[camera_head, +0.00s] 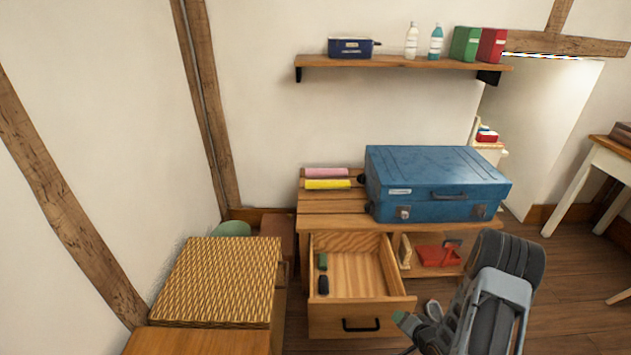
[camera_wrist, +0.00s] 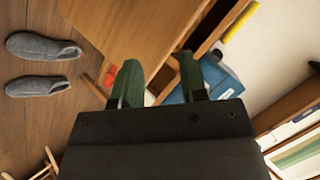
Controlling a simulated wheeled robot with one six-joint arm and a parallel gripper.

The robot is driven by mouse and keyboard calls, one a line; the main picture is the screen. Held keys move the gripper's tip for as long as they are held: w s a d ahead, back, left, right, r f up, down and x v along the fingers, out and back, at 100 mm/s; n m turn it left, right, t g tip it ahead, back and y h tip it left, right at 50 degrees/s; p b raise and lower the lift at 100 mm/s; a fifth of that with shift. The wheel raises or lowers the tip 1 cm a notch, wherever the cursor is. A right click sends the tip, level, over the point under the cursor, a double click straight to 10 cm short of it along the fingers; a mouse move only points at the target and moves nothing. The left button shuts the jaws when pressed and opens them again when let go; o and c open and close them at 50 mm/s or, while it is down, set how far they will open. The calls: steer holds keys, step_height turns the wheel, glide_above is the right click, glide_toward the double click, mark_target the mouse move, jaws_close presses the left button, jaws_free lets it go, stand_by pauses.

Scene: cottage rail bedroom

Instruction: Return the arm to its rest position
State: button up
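My arm (camera_head: 495,295) reaches up at the lower right in the head view, in front of the bench. My gripper (camera_head: 403,319) is at its left end, near the front right corner of the open drawer; whether it touches the drawer cannot be told. In the wrist view my gripper (camera_wrist: 158,80) shows two green fingers standing apart with nothing held between them. The open drawer (camera_head: 358,318) sticks out from the wooden bench (camera_head: 315,213). A green item (camera_head: 322,261) and a dark item (camera_head: 323,285) lie at its left side.
A blue case (camera_head: 435,180) sits on the bench beside pink (camera_head: 326,172) and yellow (camera_head: 327,184) rolls. A wall shelf (camera_head: 400,62) holds bottles and boxes. A woven-top box (camera_head: 220,280) stands left. Grey slippers (camera_wrist: 42,47) lie on the floor. Floor is open at right.

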step_height(320, 180, up, 29)
steer(key=w+n+g+h+p, duration=0.3)
steer(key=n+h+p, duration=0.15)
steer(key=p, duration=0.45)
steer(key=s+a+r+n+g+p, duration=0.1)
steer(key=s+a+r+p, duration=0.2)
steer(key=s+r, duration=0.2)
steer(key=s+a+r+n+g+p, duration=0.1)
steer(key=s+a+r, duration=0.3)
steer(key=r, duration=0.6)
steer(key=s+a+r+n+g+y+p, duration=0.1)
steer(key=s+a+r+p, duration=0.3)
steer(key=s+r, duration=0.3)
steer(key=shift+r+g+p, duration=0.3)
steer(key=shift+r, duration=0.5)
